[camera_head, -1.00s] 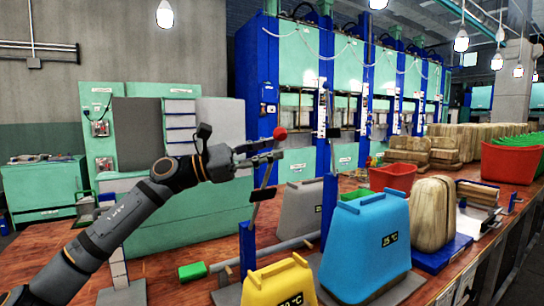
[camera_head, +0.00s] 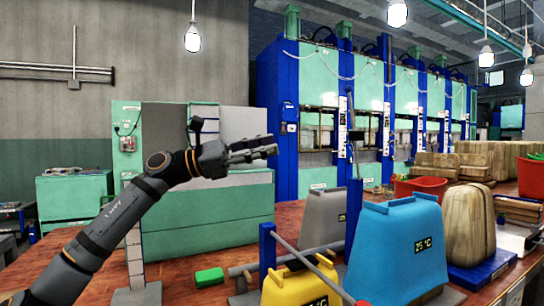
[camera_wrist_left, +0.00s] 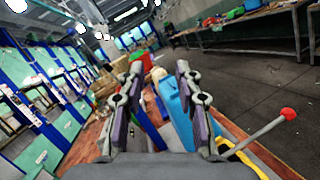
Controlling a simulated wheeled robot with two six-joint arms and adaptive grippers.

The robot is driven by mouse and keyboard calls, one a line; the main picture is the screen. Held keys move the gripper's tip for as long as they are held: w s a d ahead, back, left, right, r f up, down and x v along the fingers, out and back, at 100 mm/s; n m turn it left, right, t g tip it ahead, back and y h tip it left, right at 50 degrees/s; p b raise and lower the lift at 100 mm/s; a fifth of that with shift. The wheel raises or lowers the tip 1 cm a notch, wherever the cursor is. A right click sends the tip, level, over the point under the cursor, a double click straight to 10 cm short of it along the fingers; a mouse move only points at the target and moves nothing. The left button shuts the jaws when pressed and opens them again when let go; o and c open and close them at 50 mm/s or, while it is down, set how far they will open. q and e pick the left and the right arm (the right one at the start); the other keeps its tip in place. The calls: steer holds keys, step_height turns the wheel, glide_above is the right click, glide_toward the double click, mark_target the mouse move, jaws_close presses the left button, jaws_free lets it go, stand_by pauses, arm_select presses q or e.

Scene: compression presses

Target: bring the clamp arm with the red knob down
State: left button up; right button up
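The clamp arm with the red knob is a grey rod (camera_head: 310,270). It slopes down toward me from the blue post (camera_head: 267,245), over the yellow press form (camera_head: 300,287). Its red knob (camera_head: 362,302) is at the bottom edge of the head view, partly cut off. In the left wrist view, the red knob (camera_wrist_left: 289,114) and rod show at the right, outside the fingers. My left gripper (camera_head: 264,147) is up above the table, behind and above the yellow form, clear of the knob. Its fingers (camera_wrist_left: 158,100) are apart with nothing held. My right gripper is out of view.
A blue form (camera_head: 395,245) marked 25 °C, a grey form (camera_head: 322,218) and a wooden block (camera_head: 468,225) stand to the right. A green-ended lever (camera_head: 209,277) lies left of the post. A red bin (camera_head: 420,187) stands farther back.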

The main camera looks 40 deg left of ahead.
arm_select(q)
steer(key=b+v, duration=0.3)
steer(key=v, duration=0.1)
steer(key=shift+s+a, duration=0.15)
steer(key=shift+r, duration=0.1)
stand_by(0.7)
